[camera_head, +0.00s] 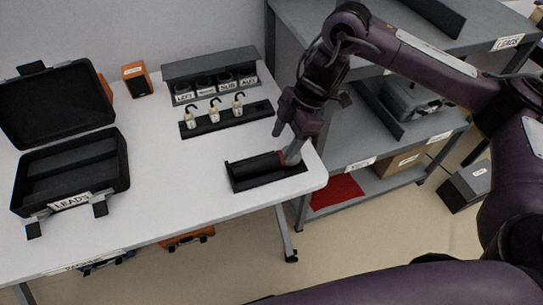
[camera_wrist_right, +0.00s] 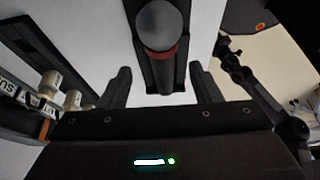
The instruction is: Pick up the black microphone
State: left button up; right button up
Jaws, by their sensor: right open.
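The black microphone (camera_head: 262,164) lies on its side in a low black holder (camera_head: 238,184) near the table's right front corner. Its grey head and red ring are at the right end. In the right wrist view, the microphone (camera_wrist_right: 165,75) runs up the middle, with its round grey head and red ring towards the top. My right gripper (camera_head: 287,140) is over the head end of the microphone, pointing down. In the wrist view its two fingers (camera_wrist_right: 162,82) are open, one to each side of the microphone, with gaps between. My left gripper is not in view.
A rack (camera_head: 228,126) with several hooked white pieces and a labelled bin row (camera_head: 212,72) stand behind the holder. An open black case (camera_head: 72,168) labelled LEADS is at left. An orange box (camera_head: 137,79) is at the back. Grey shelves (camera_head: 400,140) stand right of the table.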

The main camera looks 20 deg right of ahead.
aim_at(275, 156)
jog(key=shift+s+a+f, duration=0.15)
jog(key=shift+a+f, duration=0.05)
jog(key=shift+f, duration=0.2)
jog(key=x, duration=0.4)
jog(key=shift+a+f+b, duration=0.25)
jog(key=shift+b, duration=0.15)
jog(key=shift+r, duration=0.1)
jog(key=c, duration=1.2)
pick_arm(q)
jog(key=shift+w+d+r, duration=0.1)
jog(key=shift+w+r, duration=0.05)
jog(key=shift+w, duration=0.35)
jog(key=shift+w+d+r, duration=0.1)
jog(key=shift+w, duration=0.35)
